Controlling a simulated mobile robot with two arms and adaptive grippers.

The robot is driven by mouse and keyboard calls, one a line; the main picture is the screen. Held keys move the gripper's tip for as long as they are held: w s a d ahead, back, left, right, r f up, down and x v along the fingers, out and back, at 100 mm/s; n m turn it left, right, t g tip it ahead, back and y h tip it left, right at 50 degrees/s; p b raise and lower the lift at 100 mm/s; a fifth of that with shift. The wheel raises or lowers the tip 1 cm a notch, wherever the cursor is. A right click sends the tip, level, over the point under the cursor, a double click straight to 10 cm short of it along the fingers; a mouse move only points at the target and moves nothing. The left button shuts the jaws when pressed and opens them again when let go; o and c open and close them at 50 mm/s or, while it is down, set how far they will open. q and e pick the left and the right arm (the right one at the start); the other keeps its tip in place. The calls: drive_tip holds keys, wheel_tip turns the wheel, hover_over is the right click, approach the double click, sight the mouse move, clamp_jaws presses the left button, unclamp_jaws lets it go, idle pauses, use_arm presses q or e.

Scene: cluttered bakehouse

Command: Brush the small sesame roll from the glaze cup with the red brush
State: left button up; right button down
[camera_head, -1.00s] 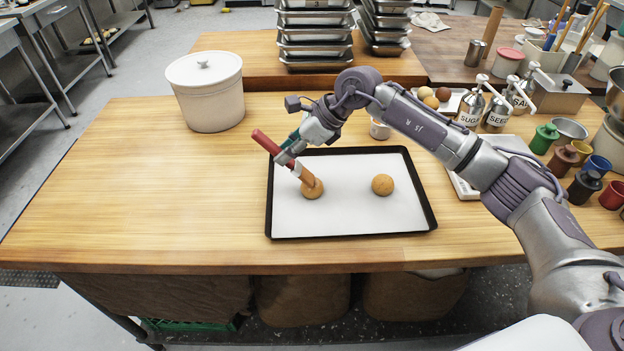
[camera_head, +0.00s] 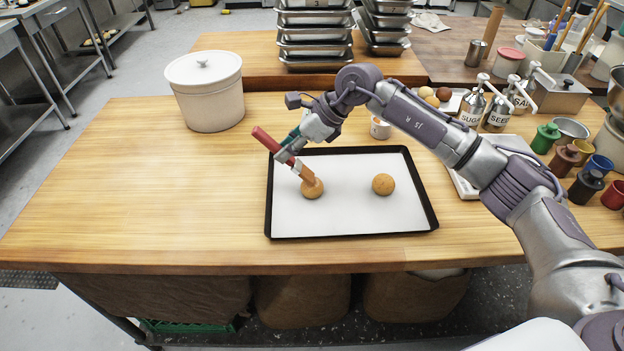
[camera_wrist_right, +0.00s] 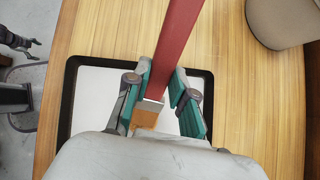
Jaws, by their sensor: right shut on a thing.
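My right gripper (camera_head: 292,164) is shut on the red brush (camera_head: 271,144), whose handle tilts up to the left. The brush also shows in the right wrist view (camera_wrist_right: 178,45), between the teal finger pads. Its tan bristles reach down to the left roll (camera_head: 312,189) on the baking tray (camera_head: 350,233), at its upper edge; I cannot tell whether they touch. A second, similar roll (camera_head: 383,184) sits on the tray's right half. Sesame is too small to make out. The small white glaze cup (camera_head: 380,128) stands behind the tray. Part of my left gripper (camera_wrist_right: 20,42) shows at the wrist view's edge.
A lidded white crock (camera_head: 207,95) stands at the back left. Sheet pans (camera_head: 315,47) are stacked behind. The table's left part is clear.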

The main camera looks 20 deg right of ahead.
drive_tip(key=shift+s+a, duration=0.15)
drive_tip(key=shift+s, duration=0.2)
drive_tip(key=shift+r+p, duration=1.35)
drive_tip(key=shift+r, duration=1.65)
